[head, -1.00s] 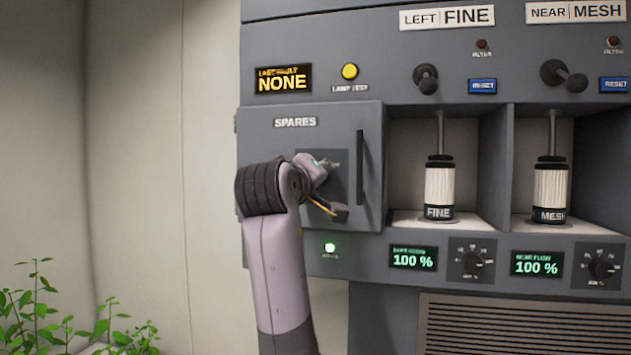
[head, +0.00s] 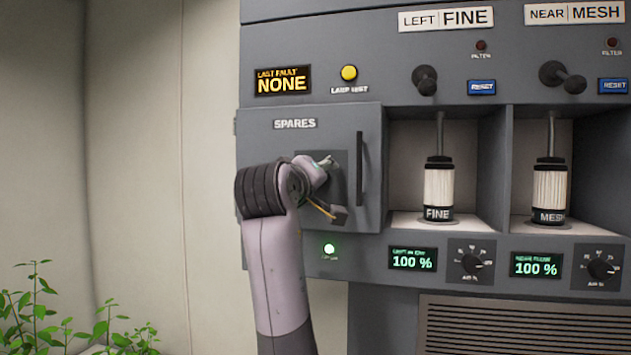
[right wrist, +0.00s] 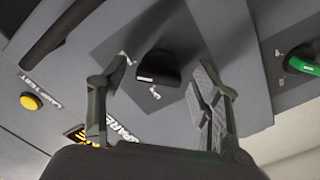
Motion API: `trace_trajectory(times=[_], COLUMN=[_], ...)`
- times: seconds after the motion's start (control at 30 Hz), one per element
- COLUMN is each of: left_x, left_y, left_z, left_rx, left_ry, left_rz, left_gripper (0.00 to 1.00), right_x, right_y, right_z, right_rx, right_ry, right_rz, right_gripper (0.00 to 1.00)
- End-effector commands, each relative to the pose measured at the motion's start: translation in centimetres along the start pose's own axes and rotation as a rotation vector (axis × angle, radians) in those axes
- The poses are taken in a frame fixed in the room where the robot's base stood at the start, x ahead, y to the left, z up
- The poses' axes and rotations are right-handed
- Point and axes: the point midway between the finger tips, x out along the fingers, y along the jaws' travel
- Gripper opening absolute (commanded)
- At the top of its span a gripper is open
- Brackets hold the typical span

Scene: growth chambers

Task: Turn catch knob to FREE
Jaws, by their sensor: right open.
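The black catch knob (right wrist: 158,68) is on a dark square plate on the spares door (head: 290,143). In the right wrist view it sits between the spread fingers of my right gripper (right wrist: 162,82), with a gap on each side. The knob has a pale mark on its end; the small white labels around it are too blurred to read. In the head view my right gripper (head: 333,187) is at the plate, and its wrist and fingers hide the knob. My left gripper is not in view.
A vertical bar handle (head: 360,168) stands right of the plate. A lit green lamp (head: 329,248) is below the door and a yellow lamp test button (head: 349,72) above. Filter bays (head: 437,205) lie to the right, plants (head: 40,310) at lower left.

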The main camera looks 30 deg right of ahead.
Motion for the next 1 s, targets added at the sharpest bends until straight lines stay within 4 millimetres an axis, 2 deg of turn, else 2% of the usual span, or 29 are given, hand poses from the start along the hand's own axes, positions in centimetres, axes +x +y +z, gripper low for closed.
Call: trace_trajectory(times=[0.17, 0.27, 0.6, 0.7, 0.83, 1.0], left_x=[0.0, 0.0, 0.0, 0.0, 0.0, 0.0], left_y=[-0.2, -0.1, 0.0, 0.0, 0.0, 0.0], left_z=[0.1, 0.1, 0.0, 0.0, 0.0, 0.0], left_rx=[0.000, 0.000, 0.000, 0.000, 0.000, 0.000], left_ry=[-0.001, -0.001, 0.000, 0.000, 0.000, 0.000], left_rz=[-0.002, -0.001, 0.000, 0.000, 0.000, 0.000], left_gripper=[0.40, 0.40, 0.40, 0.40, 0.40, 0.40], right_x=[-0.5, -1.6, -8.7, -10.3, -11.6, -12.1], right_y=[0.0, 0.0, -0.1, -0.1, 0.0, -0.1], right_z=[-0.1, -0.1, -0.1, -0.1, 0.0, 0.0], right_rx=[0.000, 0.001, 0.002, 0.000, 0.001, 0.000], right_ry=[0.002, 0.004, 0.004, 0.003, 0.001, 0.000], right_rz=[0.000, 0.001, -0.001, -0.001, 0.000, 0.000], right_gripper=[0.58, 0.58, 0.58, 0.58, 0.58, 0.58])
